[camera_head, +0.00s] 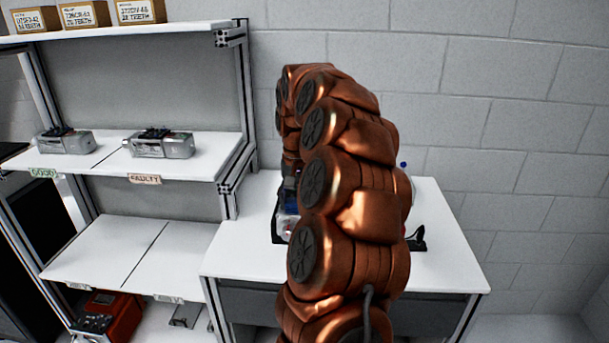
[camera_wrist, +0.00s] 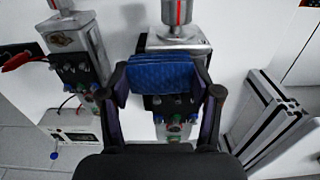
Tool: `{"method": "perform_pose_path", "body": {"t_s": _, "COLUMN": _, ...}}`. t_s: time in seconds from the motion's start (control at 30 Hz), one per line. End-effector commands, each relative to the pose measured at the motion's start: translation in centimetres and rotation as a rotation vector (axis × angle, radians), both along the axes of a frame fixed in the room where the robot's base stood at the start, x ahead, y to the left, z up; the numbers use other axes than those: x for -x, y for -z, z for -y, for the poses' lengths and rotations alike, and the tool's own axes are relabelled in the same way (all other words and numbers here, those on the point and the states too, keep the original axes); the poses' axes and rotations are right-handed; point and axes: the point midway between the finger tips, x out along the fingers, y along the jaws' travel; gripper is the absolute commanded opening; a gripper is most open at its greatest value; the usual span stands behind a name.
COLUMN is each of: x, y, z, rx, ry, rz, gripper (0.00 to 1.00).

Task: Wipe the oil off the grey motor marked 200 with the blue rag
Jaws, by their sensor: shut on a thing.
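In the wrist view my gripper (camera_wrist: 161,80) is shut on the folded blue rag (camera_wrist: 160,74), which spans between its two fingers. The rag is in front of a grey motor (camera_wrist: 178,43) with a red-striped shaft and hides part of it; I cannot tell if they touch. A second grey motor (camera_wrist: 72,36) stands to the left, with a brownish patch on its upper face. No 200 mark is readable on either motor.
A white bench (camera_head: 445,205) stands behind my arm. Shelves to the left hold two grey motors (camera_head: 64,141) (camera_head: 160,143) over GOOD and FAULTY labels, and a red box (camera_head: 113,315) sits low. Beside the bench motors are a metal profile (camera_wrist: 262,118) and a red clip (camera_wrist: 18,62).

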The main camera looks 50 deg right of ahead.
Motion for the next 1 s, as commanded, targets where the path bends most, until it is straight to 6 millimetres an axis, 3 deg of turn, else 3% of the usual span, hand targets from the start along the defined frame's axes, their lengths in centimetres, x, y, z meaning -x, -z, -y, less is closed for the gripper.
{"method": "perform_pose_path", "body": {"t_s": 0.1, "x": 0.1, "y": -2.5, "z": 0.1, "rx": 0.001, "ry": 0.003, "rz": 0.002, "gripper": 0.31}}
{"method": "perform_pose_path", "body": {"t_s": 0.7, "x": 0.0, "y": -7.7, "z": 0.0, "rx": 0.002, "ry": 0.001, "rz": 0.003, "gripper": 0.31}}
{"method": "perform_pose_path", "body": {"t_s": 1.0, "x": 0.0, "y": -8.2, "z": -0.1, "rx": -0.001, "ry": -0.002, "rz": 0.001, "gripper": 0.31}}
